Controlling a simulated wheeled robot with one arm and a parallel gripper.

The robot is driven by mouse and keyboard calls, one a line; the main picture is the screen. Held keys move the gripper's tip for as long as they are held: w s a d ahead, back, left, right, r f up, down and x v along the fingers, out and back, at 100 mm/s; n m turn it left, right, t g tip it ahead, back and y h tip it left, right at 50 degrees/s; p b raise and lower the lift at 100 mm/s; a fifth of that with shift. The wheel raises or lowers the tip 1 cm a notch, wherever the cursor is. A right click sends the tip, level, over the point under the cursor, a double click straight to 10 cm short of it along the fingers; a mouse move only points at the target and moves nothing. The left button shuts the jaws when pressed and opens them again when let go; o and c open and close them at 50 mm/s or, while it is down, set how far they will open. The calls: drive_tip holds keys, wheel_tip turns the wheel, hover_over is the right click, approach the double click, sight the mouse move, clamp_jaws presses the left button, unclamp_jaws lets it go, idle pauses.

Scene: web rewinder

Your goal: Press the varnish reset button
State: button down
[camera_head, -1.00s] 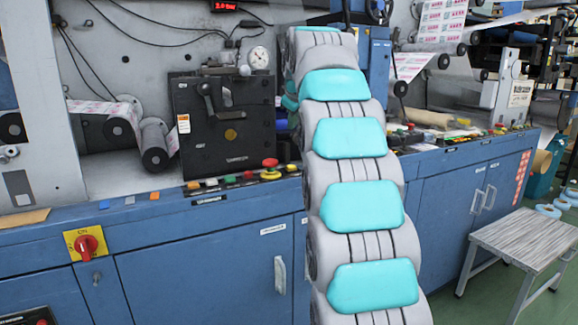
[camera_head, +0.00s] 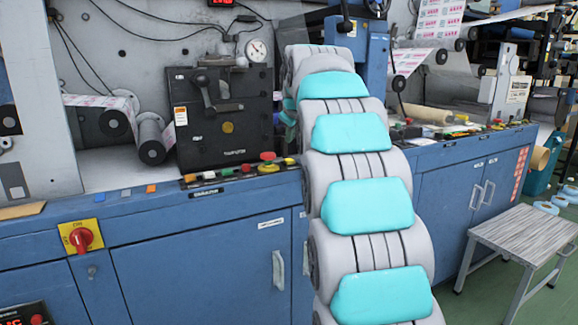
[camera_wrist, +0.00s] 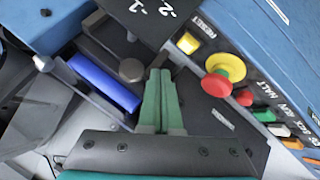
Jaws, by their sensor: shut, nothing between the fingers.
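My gripper (camera_wrist: 160,75) shows in the wrist view as two green fingers pressed together, with nothing between them. A square yellow button (camera_wrist: 188,43) lies just beyond and to the right of the fingertips in the picture, beside a label reading RESET. A gap shows between the fingertips and this button; I cannot tell their height above the panel. The word varnish is not readable. In the head view my arm hides the gripper and part of the console.
A red mushroom button on a yellow collar (camera_wrist: 222,70) stands close to the yellow button. A blue roller (camera_wrist: 105,82) and a dark plate (camera_wrist: 140,15) are near the fingers. A grey step stool (camera_head: 520,238) stands at right.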

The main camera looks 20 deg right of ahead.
sight(291, 161)
drive_tip(key=shift+f+b, duration=0.7)
drive_tip(key=shift+f, duration=1)
drive_tip(key=shift+f, duration=0.15)
idle(0.6)
drive_tip(key=shift+f, duration=0.25)
drive_tip(key=shift+f+b, duration=0.45)
drive_tip(key=shift+f, duration=0.1)
idle(0.8)
drive_tip(key=shift+r, duration=0.15)
drive_tip(key=shift+r+p, duration=0.55)
drive_tip(key=shift+r, duration=0.25)
drive_tip(key=shift+r+p, duration=1.55)
drive_tip(key=shift+r, duration=1)
